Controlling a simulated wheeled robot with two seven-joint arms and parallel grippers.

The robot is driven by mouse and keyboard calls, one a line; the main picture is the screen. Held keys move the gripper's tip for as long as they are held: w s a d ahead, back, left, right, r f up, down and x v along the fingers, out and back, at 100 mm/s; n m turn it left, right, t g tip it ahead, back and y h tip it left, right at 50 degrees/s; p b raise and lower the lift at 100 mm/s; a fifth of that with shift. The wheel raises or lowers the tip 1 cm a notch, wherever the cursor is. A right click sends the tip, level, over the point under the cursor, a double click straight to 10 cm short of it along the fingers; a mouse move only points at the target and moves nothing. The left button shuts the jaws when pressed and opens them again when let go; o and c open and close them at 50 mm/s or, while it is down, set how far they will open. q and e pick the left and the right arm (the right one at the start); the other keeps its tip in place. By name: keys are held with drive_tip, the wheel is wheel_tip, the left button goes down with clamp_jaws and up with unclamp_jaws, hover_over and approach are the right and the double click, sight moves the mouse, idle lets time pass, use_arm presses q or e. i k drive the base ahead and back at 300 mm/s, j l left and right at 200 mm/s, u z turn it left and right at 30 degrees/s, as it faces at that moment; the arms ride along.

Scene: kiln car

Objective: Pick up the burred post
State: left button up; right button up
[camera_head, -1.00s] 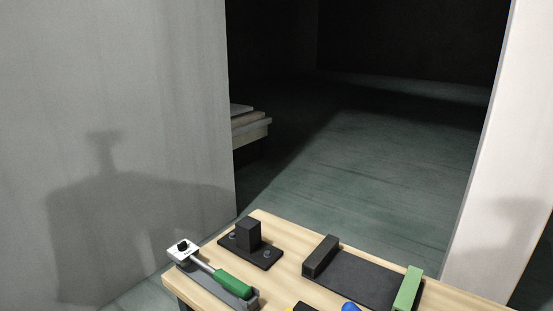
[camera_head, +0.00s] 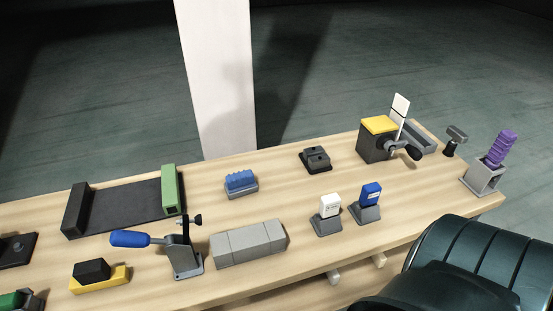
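I cannot say for sure which thing is the burred post. A row of grey blocks (camera_head: 248,243) lies along the front middle of the wooden bench (camera_head: 300,215). A small dark block with rounded knobs (camera_head: 316,159) sits on the bench further back. At the far left edge, part of a dark plate with a bolt (camera_head: 15,250) shows; its upright black block is out of the frame. Neither of my grippers is in view.
A black tray (camera_head: 125,206) with a green end block lies at the left. A blue-handled clamp (camera_head: 182,252), blue and white holders and a yellow-topped box (camera_head: 378,139) stand on the bench. A purple ribbed piece (camera_head: 500,148) stands in a grey holder at right.

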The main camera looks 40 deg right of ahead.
sight(230, 248)
drive_tip(key=z, duration=1)
